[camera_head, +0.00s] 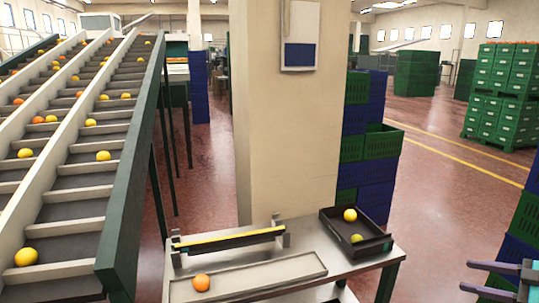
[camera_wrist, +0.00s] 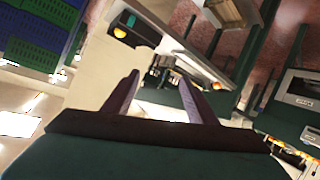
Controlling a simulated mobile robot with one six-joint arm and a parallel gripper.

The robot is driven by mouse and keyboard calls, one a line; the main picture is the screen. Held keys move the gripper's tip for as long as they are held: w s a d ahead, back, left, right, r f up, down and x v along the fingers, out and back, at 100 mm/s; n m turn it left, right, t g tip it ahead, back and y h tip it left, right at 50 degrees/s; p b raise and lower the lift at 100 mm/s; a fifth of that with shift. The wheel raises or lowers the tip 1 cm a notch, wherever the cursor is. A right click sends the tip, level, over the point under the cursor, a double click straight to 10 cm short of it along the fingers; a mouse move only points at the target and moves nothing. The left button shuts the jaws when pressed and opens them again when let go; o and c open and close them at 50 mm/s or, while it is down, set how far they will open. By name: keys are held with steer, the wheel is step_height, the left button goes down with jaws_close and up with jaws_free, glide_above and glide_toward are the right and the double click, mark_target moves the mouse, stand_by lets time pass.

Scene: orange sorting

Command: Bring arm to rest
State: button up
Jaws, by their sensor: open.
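My gripper (camera_head: 466,275) is at the lower right edge of the head view, to the right of the table and apart from it. Its two fingers point left and stand apart, with nothing between them. In the wrist view the fingers (camera_wrist: 158,78) are spread and empty too. On the table (camera_head: 300,292) an orange (camera_head: 202,282) lies in a shallow light tray (camera_head: 270,281). A dark crate (camera_head: 372,249) at the table's right end holds two yellow fruits (camera_head: 350,215). Most of my arm is out of the head view.
Sloping conveyors (camera_head: 75,160) with several fruits rise on the left. A pillar (camera_head: 285,120) stands behind the table. Stacked green and blue crates (camera_head: 368,170) stand behind the table, and more (camera_head: 525,220) at the right edge, near my gripper. Open red floor (camera_head: 430,180) lies between them.

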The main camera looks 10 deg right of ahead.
steer(key=w+a+f+n+g+y+b, duration=0.2)
steer(key=w+a+f+y, duration=0.1)
steer(key=w+a+f, duration=0.6)
steer(key=w+a+f+n+g+y+b, duration=0.15)
steer(key=w+a+f, duration=0.4)
steer(key=a, duration=0.55)
steer(key=a+f+g+y+b, duration=0.1)
steer(key=a+f+g+b, duration=0.4)
steer(key=a+f, duration=1.5)
steer(key=s+a+f+m+g+h, duration=0.15)
steer(key=s+a+f+g, duration=0.25)
steer(key=s+a+f, duration=0.5)
steer(key=s+a+f+g+h, duration=0.2)
steer(key=s+a+f+g, duration=0.4)
steer(key=f, duration=0.5)
steer(key=s+f+m+h+b, duration=0.2)
steer(key=s+f+m+h, duration=0.15)
steer(key=s+f, duration=0.5)
steer(key=s+d+f+m+h, duration=0.1)
steer(key=d+f+m+h, duration=0.2)
steer(key=d+m+h, duration=0.2)
steer(key=d+m+t, duration=0.1)
steer(key=d+m, duration=0.1)
steer(key=shift+f+m, duration=0.15)
steer(key=shift+m, duration=0.2)
